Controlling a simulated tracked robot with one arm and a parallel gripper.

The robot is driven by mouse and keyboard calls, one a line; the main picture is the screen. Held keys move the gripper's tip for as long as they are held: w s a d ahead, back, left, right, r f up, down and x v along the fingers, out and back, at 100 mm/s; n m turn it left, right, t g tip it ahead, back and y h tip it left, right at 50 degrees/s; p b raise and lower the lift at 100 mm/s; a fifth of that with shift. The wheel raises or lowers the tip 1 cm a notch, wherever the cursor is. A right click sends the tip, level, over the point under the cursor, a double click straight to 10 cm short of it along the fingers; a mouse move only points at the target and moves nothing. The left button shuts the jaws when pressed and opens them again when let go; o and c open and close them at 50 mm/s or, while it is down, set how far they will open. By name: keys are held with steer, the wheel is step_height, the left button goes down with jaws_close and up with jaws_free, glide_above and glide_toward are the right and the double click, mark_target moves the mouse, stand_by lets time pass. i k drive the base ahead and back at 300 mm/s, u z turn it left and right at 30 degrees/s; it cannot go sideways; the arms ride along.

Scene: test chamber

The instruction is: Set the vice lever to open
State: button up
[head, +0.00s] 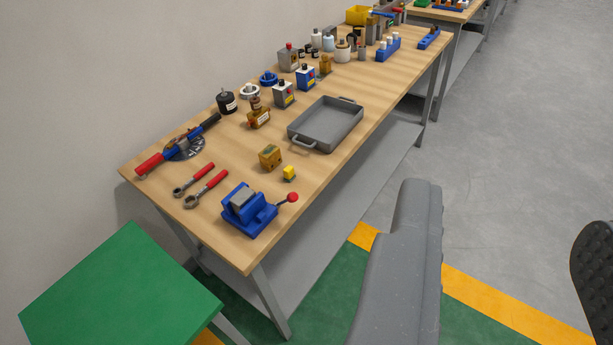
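A blue vice (249,217) with a grey top plate stands at the near right corner of the wooden workbench (240,240). Its lever (292,197), a thin rod with a red ball knob, sticks out from the right side of the vice, close to the bench's front edge. From this distance I cannot tell whether the vice jaws are apart or closed. My gripper's fingertips are not in view, and nothing touches the vice or lever.
Two red-handled wrenches (206,188), a small brass block (270,157) and a yellow cube (289,173) lie near the vice. A grey tray (327,124) and several bottles are farther back. A green table (122,289) stands at lower left. Open floor (530,130) lies right of the bench.

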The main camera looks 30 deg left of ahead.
mark_target(292, 197)
steer(key=u, duration=0.45)
steer(key=i, duration=1.05)
steer(key=u, duration=0.75)
